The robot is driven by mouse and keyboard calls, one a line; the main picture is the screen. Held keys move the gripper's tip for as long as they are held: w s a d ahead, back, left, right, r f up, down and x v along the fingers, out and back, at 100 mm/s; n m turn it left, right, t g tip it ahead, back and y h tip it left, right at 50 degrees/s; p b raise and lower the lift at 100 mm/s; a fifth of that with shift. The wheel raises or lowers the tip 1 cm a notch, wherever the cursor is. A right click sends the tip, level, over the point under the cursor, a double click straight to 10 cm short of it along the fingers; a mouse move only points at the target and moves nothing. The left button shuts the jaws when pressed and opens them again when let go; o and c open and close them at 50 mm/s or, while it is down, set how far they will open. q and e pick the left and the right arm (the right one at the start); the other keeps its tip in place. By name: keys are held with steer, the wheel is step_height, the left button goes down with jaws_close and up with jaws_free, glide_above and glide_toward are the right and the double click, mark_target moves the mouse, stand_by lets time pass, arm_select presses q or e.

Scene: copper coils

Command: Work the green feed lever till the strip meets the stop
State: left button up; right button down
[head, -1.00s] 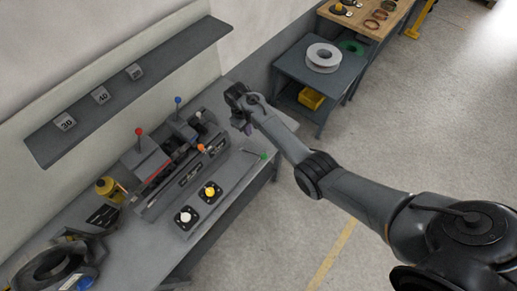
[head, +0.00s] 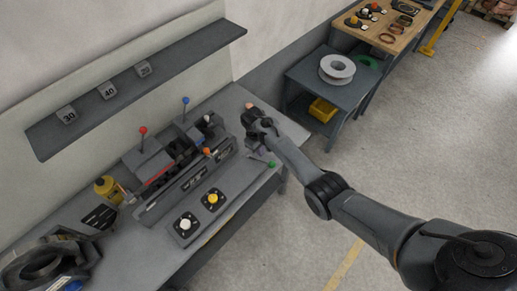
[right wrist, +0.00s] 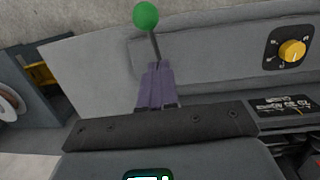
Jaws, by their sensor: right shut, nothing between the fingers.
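The green-knobbed feed lever (head: 271,163) stands at the right end of the bench, beside the machine (head: 180,168). My right gripper (head: 256,149) is just left of and behind the knob, pointing down, shut and empty. In the right wrist view the green knob (right wrist: 145,16) and its thin dark rod show beyond the shut purple fingers (right wrist: 155,88). The rod's lower end meets the fingertips in the picture; I cannot tell whether they touch. The strip and the stop cannot be made out. My left gripper is not in view.
Red (head: 143,130), blue (head: 186,100) and orange (head: 206,152) knobs stick up from the machine. A dark ring-shaped thing (head: 20,275) is at lower left. A cart (head: 300,72) with a white spool stands beyond the bench.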

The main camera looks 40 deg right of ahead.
mark_target(268, 163)
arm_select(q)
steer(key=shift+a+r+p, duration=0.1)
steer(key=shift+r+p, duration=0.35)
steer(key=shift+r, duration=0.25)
arm_select(e)
steer(key=s+f, duration=0.1)
steer(key=s+d, duration=0.1)
steer(key=s, duration=0.1)
steer(key=shift+d+f, duration=0.1)
steer(key=shift+f, duration=0.3)
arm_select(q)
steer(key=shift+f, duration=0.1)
